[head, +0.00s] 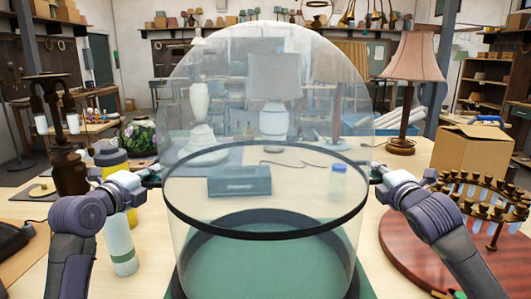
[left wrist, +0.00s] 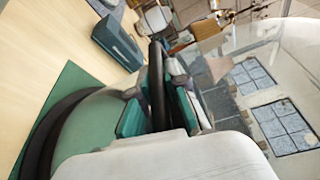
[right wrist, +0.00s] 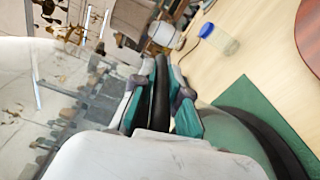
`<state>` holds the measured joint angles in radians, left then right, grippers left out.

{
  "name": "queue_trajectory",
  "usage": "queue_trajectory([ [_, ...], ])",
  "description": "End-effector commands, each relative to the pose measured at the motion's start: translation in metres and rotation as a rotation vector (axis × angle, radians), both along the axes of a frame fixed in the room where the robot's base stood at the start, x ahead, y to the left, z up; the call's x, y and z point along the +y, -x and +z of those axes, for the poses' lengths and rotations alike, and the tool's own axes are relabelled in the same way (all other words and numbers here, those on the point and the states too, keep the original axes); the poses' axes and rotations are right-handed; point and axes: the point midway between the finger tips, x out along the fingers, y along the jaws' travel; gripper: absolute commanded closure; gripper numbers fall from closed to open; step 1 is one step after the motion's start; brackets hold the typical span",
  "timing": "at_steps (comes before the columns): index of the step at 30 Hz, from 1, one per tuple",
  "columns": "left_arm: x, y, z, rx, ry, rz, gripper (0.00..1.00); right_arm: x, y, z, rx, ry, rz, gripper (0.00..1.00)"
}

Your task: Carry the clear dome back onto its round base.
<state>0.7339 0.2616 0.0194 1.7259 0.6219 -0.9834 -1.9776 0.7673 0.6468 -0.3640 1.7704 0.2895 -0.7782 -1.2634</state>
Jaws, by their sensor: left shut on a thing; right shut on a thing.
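The clear dome (head: 266,120) stands upright in the middle of the head view, with a black band (head: 264,233) around it. My left gripper (head: 155,176) is shut on the band at the dome's left side; its fingers (left wrist: 158,95) pinch the black strip. My right gripper (head: 375,173) is shut on the band at the right side, also in the right wrist view (right wrist: 160,98). The round base (head: 265,258), green inside a dark ring, shows through the glass below the band. I cannot tell the gap between dome and base.
A green mat (right wrist: 247,92) lies under the base. A blue box (head: 240,181) and a blue-capped jar (head: 338,182) stand behind the dome. A white bottle (head: 120,245) is close by my left arm; a red-brown round board (head: 405,245) lies by my right arm.

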Motion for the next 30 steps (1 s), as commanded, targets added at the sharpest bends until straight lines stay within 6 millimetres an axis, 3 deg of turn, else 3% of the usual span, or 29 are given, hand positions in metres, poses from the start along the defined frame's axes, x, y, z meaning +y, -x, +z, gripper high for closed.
queue_trajectory([
  [17,0.001,0.000,0.008,-0.007,0.001,0.001,1.00,-0.001,0.000,0.008,-0.006,0.001,-0.001,1.00],
  [30,0.001,0.001,0.049,-0.010,0.001,0.002,1.00,-0.001,0.001,0.049,-0.009,0.000,-0.001,1.00],
])
